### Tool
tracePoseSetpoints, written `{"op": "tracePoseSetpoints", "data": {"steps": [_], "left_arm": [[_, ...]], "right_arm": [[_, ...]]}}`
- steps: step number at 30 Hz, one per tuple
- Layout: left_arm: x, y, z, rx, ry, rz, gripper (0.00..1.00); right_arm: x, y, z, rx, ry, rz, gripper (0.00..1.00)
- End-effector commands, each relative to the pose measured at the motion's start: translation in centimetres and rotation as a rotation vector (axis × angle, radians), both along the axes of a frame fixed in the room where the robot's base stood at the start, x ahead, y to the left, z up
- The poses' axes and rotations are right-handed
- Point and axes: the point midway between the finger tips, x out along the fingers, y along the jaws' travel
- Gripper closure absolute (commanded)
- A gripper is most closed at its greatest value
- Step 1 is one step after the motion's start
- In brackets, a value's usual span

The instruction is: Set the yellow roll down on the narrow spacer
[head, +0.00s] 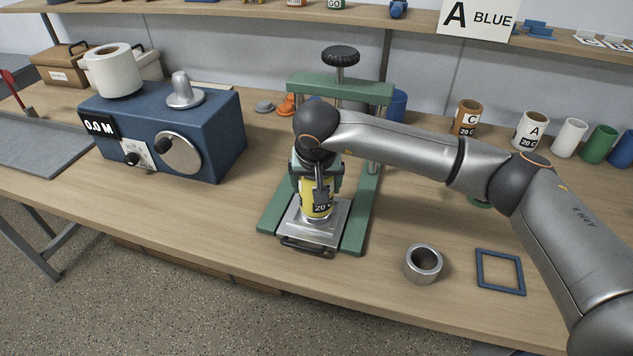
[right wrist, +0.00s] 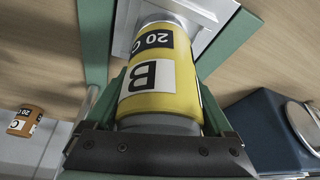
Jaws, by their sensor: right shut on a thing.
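The yellow roll (head: 317,199), with a black-and-white label reading B and 20 C in the right wrist view (right wrist: 162,75), stands upright inside the green press. My right gripper (head: 318,172) is shut around its upper part; the gripper's dark bar crosses the bottom of the right wrist view. Below the roll is a silver plate (head: 297,228) on the press base. A grey rounded piece (right wrist: 160,20) shows at the roll's lower end; I cannot tell whether it is the narrow spacer or whether the roll rests on it. My left gripper is not in view.
The green press frame (head: 361,222) has posts close around my gripper. A metal ring (head: 422,263) and a blue square frame (head: 500,271) lie to the right on the bench. A blue machine (head: 215,130) stands left. Several rolls, including an orange one (head: 466,117), stand at the back right.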

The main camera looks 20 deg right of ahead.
Motion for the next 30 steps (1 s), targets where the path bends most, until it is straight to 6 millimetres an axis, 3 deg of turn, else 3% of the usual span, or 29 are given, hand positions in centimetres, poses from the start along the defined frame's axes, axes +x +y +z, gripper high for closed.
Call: {"op": "tracePoseSetpoints", "data": {"steps": [29,30], "left_arm": [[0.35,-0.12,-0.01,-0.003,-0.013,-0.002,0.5],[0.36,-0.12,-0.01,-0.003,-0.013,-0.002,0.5]], "right_arm": [[0.02,-0.01,-0.01,0.001,-0.002,-0.001,0.77],[0.02,-0.01,-0.01,0.001,-0.002,-0.001,0.12]]}}
